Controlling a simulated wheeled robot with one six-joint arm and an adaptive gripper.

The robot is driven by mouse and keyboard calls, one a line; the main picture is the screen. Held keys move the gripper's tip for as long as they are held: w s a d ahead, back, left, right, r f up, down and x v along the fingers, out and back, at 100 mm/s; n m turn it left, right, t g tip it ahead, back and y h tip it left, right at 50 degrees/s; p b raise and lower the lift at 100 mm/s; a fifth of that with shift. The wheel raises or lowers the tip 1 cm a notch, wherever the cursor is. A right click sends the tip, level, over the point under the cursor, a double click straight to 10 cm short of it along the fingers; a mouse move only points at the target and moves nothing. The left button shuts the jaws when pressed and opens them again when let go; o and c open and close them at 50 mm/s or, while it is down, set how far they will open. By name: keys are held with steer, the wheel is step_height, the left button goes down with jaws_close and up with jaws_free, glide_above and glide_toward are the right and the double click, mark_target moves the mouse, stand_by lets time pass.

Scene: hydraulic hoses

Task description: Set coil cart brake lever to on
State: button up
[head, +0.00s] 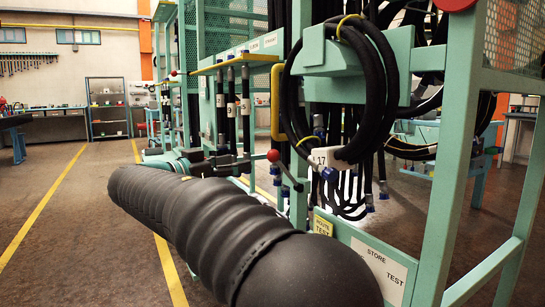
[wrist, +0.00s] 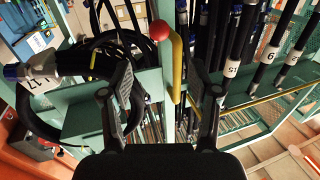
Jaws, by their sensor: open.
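A lever with a red ball knob (head: 273,156) and a thin metal shaft stands out from the green hose rack, below a yellow handle (head: 277,100). I cannot tell whether this is the brake lever; no on or off marking is readable. In the wrist view the red ball (wrist: 158,30) lies beyond my fingertips, between the lines of the two fingers, near the yellow handle (wrist: 178,62). My gripper (wrist: 163,80) is open and nothing shows between its fingers. In the head view my gripper (head: 235,163) is left of the knob, partly hidden by my arm.
A coiled black hose (head: 378,85) tagged 17 hangs right of the lever. Several tagged hoses (head: 231,105) hang behind it. A STORE/TEST plate (head: 378,268) is on the lower rail. A red knob (head: 455,3) tops the near post. Open floor lies left (head: 90,235).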

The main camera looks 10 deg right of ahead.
mark_target(269, 156)
steer(key=p+x, duration=0.1)
steer(key=x, duration=1.2)
steer(key=shift+d+p, duration=0.15)
steer(key=shift+p, duration=0.2)
jaws_close()
